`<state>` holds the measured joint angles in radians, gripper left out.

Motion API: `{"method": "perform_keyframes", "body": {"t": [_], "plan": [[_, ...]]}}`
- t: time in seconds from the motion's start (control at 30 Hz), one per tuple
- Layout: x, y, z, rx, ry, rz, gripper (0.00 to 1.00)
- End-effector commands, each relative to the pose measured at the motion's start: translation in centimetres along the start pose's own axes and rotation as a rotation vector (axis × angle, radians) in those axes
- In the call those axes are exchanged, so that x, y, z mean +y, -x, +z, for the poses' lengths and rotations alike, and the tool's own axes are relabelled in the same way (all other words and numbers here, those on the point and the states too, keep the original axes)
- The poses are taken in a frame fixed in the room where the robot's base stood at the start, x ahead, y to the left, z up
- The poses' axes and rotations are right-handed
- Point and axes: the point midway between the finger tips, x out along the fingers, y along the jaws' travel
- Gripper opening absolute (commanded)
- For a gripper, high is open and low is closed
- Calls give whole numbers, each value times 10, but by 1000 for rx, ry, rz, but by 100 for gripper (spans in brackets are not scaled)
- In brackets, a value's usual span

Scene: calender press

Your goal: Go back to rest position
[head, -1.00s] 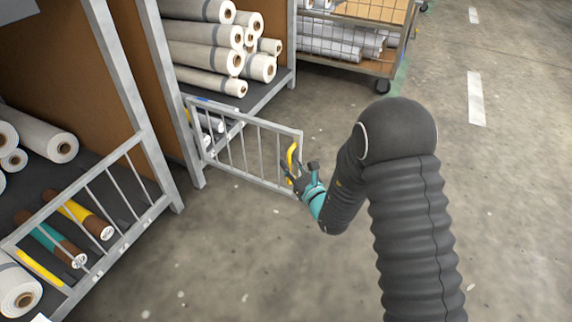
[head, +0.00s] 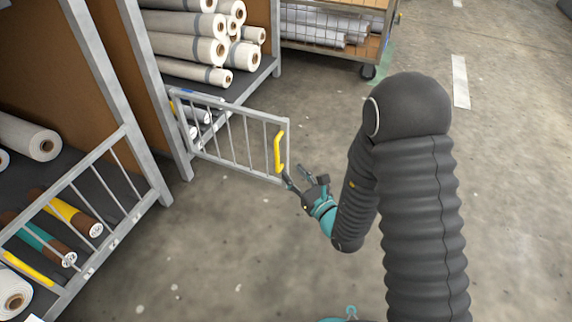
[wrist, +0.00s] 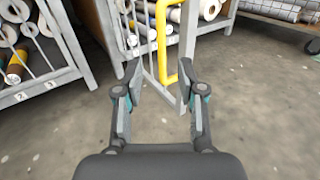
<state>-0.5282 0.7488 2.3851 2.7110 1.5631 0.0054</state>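My gripper (head: 299,179) is open and empty in the head view, just right of and in front of the lower right end of a grey barred gate. The gate (head: 236,117) stands swung out from the shelf and has a yellow handle (head: 279,152) at its free end. In the wrist view, the two spread fingers of my gripper (wrist: 162,80) frame the handle (wrist: 163,50), which lies beyond them. There is a gap between the handle and the fingers. The arm reaches forward and is bent.
Shelves hold white rolls (head: 190,45) behind the gate. A second barred gate (head: 85,215) with a yellow handle (head: 28,268) is at the left, before brown-and-coloured rolls (head: 72,215). A wire cart (head: 335,30) stands at the back.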

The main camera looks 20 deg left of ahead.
Motion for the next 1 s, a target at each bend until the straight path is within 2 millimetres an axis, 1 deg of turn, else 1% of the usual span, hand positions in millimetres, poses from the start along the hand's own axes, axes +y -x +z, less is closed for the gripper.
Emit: {"method": "perform_keyframes", "body": {"t": [0.1, 0.23, 0.73, 0.8, 0.87, 0.97, 1.0], "plan": [[0, 12, 0, 0, 0, 0, 39], [0, 17, 0, 0, 1, 0, 39], [0, 18, 0, 0, 1, 0, 39], [0, 18, -3, 12, 0, 2, 39], [8, 18, -7, 33, -1, 35, 39], [31, 21, -17, 75, -1, 141, 39], [45, 24, -21, 96, 1, 201, 39]]}}
